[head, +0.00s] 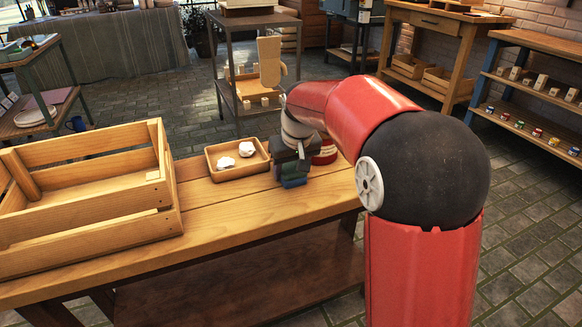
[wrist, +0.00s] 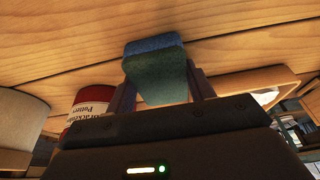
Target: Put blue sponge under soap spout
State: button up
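The blue sponge (wrist: 155,70), blue on one face and green on another, sits between the two fingers of my gripper (wrist: 163,88) in the wrist view. Both fingers press close against its sides, so the gripper looks shut on it. In the head view, the sponge (head: 293,181) shows below my gripper (head: 288,165), at or just above the wooden table (head: 225,215); I cannot tell whether it touches. My arm and gripper hide part of that area. I cannot make out a soap spout in either view.
A wooden tray (head: 262,170) with white lumps lies left of my gripper. A red-and-white labelled can (wrist: 93,100) stands close on the other side. A large slatted crate (head: 160,195) fills the table's left. The front middle of the table is bare.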

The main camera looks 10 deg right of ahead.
jog(key=o, duration=0.5)
jog(key=shift+c, duration=0.2)
